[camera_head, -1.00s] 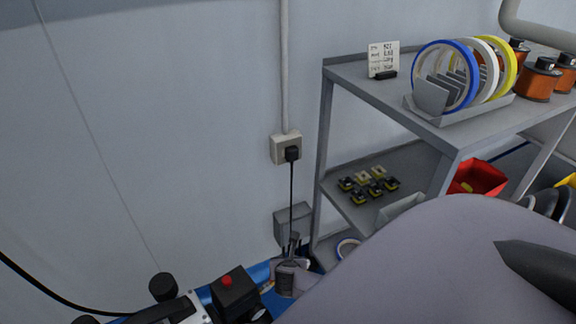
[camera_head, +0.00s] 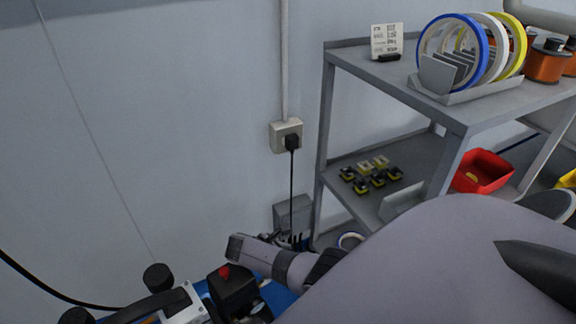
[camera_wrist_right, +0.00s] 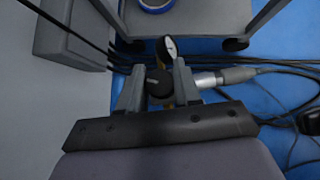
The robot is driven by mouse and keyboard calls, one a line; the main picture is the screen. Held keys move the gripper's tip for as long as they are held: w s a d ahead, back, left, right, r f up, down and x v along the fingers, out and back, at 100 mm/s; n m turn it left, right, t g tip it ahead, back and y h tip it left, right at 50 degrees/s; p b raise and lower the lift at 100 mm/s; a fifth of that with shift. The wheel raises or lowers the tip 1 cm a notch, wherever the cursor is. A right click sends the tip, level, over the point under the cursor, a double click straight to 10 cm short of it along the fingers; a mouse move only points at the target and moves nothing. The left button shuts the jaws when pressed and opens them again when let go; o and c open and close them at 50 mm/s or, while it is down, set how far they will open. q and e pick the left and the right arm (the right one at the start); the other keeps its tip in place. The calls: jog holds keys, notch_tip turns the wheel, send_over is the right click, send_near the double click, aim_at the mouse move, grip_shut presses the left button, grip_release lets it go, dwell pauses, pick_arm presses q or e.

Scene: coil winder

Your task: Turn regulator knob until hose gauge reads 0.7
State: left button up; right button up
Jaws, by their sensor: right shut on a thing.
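In the right wrist view, my right gripper (camera_wrist_right: 158,88) has its two grey fingers on either side of a dark round regulator knob (camera_wrist_right: 158,84) and is shut on it. A silver fitting (camera_wrist_right: 222,77) runs from beside the right finger to a hose at the right. In the head view, my large arm link covers the lower right. My left gripper is not in view.
A grey shelf cart (camera_head: 440,108) stands at the right, with rings in a rack and copper coils on top. A grey box (camera_wrist_right: 78,35) is left of the gripper. Dark cables cross the blue floor (camera_wrist_right: 285,95). A black unit with a red button (camera_head: 232,288) is at bottom centre.

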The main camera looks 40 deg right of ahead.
jog(key=shift+w+f+m+g+b, duration=0.1)
jog(key=shift+f+m+g+b, duration=0.15)
jog(key=shift+m+g+b, duration=0.65)
jog(key=m+g+y+b, duration=0.1)
jog(key=m+b, duration=0.1)
jog(key=b, duration=0.1)
jog(key=shift+m+g, duration=0.3)
jog(key=shift+m, duration=0.1)
jog(key=shift+d+m+g+y+b, duration=0.1)
jog(key=shift+m+g+y+b, duration=0.2)
jog(key=shift+m+y+b, duration=0.25)
jog(key=shift+m+g+b, duration=0.5)
jog(key=shift+m+b, duration=0.15)
jog(key=shift+b, duration=0.3)
jog(key=shift+r+m+g+y+b, duration=0.1)
jog(key=shift+m+g+y+b, duration=0.3)
jog(key=shift+m+y+b, duration=0.4)
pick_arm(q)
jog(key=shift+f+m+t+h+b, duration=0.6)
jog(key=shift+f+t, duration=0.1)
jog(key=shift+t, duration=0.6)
pick_arm(e)
jog(key=shift+r+m, duration=0.1)
jog(key=shift+m, duration=0.4)
